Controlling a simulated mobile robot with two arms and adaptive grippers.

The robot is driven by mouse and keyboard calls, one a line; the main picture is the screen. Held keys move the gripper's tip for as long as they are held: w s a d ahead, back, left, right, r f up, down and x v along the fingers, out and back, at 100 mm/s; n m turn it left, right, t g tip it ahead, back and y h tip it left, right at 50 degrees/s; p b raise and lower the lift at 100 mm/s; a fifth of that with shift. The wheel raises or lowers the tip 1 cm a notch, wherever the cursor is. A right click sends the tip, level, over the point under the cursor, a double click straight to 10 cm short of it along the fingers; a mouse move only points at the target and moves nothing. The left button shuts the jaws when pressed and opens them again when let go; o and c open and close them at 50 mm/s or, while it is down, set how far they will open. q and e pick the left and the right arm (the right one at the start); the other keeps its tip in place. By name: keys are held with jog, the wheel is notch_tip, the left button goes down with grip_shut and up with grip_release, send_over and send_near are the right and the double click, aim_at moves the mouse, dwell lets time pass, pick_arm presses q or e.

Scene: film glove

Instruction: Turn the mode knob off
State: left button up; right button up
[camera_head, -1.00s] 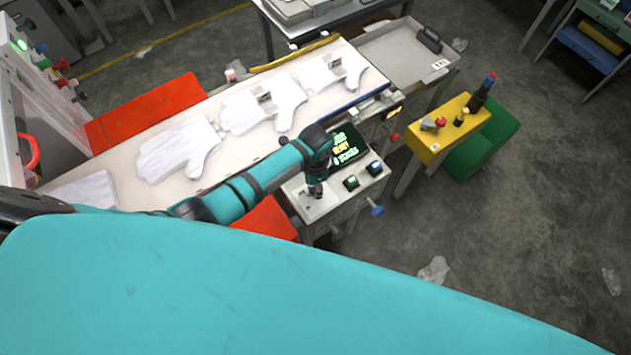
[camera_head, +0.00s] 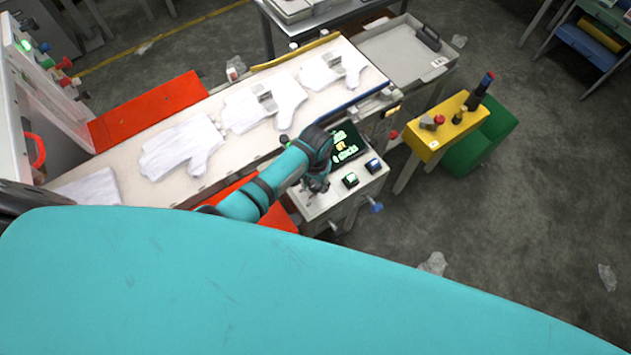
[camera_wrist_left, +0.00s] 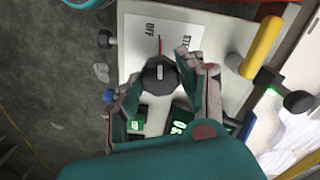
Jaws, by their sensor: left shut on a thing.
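The black mode knob (camera_wrist_left: 159,74) sits in the left wrist view below a white label plate (camera_wrist_left: 184,32) with the word OFF, a second, partly readable word and a red line. A pale mark shows on the knob's face. My left gripper (camera_wrist_left: 167,88) has one finger on each side of the knob and is shut on it. In the head view my left gripper (camera_head: 315,184) is low over the control panel (camera_head: 328,202), and the arm and hand hide the knob there. My right gripper is not in view.
A dark display (camera_head: 346,146) with green text and two buttons (camera_head: 350,180) are beside the hand. White gloves (camera_head: 181,148) lie on the long light table (camera_head: 218,169). A yellow box (camera_head: 439,128) with controls stands to the right. Open floor lies at lower right.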

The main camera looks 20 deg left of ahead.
aim_at(315, 184)
pick_arm(q)
jog(key=shift+n, duration=0.3)
jog(key=o, duration=1.2)
notch_tip(315, 184, up, 12)
jog(key=shift+r, duration=0.1)
dwell(0.5)
